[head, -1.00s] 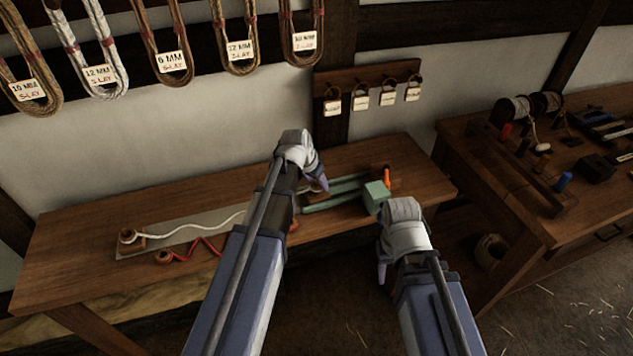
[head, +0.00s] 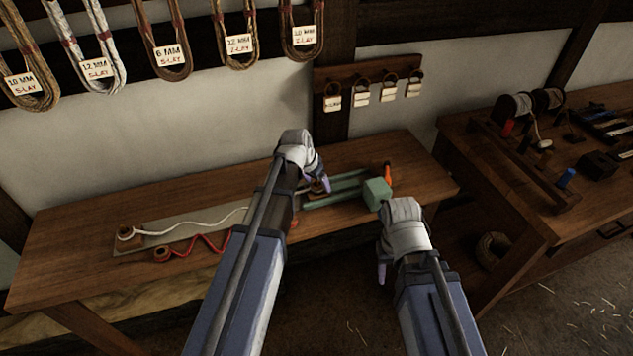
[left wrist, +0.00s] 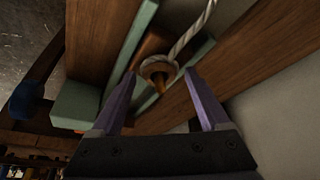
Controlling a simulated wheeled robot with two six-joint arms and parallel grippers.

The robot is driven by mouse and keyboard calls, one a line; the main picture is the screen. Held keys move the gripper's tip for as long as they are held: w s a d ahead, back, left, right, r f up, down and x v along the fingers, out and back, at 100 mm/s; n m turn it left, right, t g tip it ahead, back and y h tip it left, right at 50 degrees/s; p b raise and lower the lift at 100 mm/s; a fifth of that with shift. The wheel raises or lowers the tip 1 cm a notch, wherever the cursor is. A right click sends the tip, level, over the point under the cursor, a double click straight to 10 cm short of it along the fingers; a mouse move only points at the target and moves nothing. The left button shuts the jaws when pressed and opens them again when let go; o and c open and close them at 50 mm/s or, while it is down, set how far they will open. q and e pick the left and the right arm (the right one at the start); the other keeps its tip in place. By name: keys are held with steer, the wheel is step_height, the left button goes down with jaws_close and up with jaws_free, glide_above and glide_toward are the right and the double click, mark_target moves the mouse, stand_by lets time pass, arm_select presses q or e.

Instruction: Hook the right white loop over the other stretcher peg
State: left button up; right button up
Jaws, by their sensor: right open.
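The white rope (head: 190,226) lies wavy along the grey board on the bench. Its left end loop (head: 126,233) sits at a wooden peg; its right end is hidden behind my left arm in the head view. In the left wrist view the right white loop (left wrist: 157,67) is a brown-bound eye with a wooden peg tip (left wrist: 160,83) showing at it; I cannot tell whether it is fully seated. My left gripper (head: 321,184) is at the green-railed stretcher (head: 345,186), its fingers (left wrist: 163,105) apart around the loop. My right gripper (head: 383,270) is open and empty, in front of the bench.
A red rope (head: 200,246) lies in front of the white one. A pale green block (head: 377,194) and an orange handle (head: 387,174) stand at the stretcher's right end. A second bench (head: 520,190) with tools is at right. Rope coils hang above.

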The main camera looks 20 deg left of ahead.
arm_select(q)
steer(key=shift+o, duration=0.9)
steer(key=p+v, duration=0.7)
steer(key=v, duration=0.1)
steer(key=shift+w, duration=0.1)
steer(key=shift+d, duration=0.1)
